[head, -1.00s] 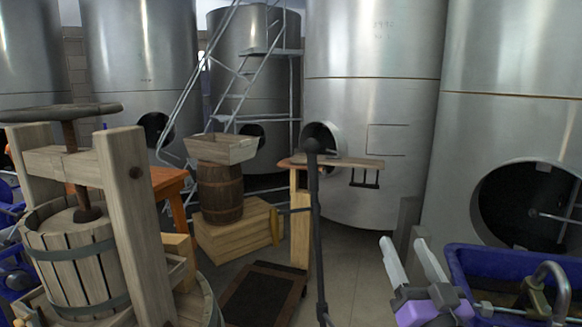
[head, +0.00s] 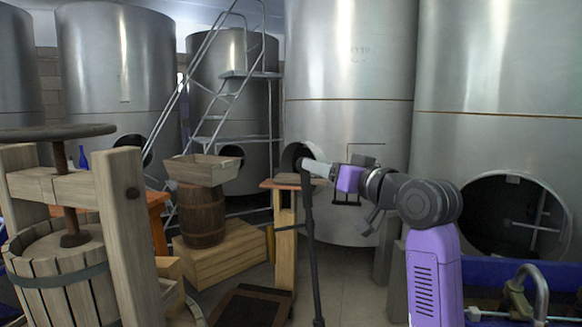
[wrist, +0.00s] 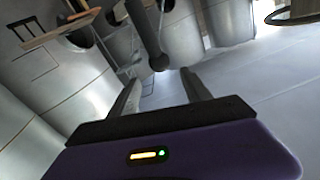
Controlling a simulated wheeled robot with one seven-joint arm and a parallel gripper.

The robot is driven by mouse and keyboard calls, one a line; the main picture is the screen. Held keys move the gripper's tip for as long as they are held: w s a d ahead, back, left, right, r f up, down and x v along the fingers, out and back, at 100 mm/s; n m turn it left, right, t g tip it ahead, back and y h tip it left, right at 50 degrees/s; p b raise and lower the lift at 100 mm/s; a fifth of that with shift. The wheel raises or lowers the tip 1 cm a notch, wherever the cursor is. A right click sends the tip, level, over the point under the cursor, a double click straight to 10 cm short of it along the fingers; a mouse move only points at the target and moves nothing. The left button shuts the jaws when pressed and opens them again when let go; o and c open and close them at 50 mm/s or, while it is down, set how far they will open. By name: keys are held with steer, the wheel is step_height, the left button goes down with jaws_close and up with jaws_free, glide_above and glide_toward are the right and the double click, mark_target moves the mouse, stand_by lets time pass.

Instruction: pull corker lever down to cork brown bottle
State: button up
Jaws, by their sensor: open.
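The black corker lever (head: 309,240) stands nearly upright in the middle of the head view, with a thicker end at its top. In the wrist view a dark rod with a rounded knob (wrist: 158,62), which looks like this lever's end, hangs in line with the gap between my fingertips. My gripper (head: 306,165) is open and empty, its pale fingers pointing left at the lever's top. It also shows in the wrist view (wrist: 160,78), fingers apart. Whether the knob is between the fingers or just beyond them I cannot tell. I see no brown bottle.
A wooden stand (head: 285,235) is behind the lever. A barrel (head: 202,217) with a wooden tray (head: 196,171) is left of it. A wooden press (head: 120,220) fills the left side. Steel tanks (head: 350,60) line the back. A blue crate (head: 510,272) is at right.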

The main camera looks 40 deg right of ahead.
steer(key=w, duration=0.2)
steer(key=w+p, duration=0.1)
steer(key=w, duration=0.2)
steer(key=w+f+p, duration=0.1)
steer(key=w, duration=0.1)
steer(key=shift+w+d, duration=0.25)
steer(key=shift+w, duration=0.15)
jaws_close()
stand_by(1.2)
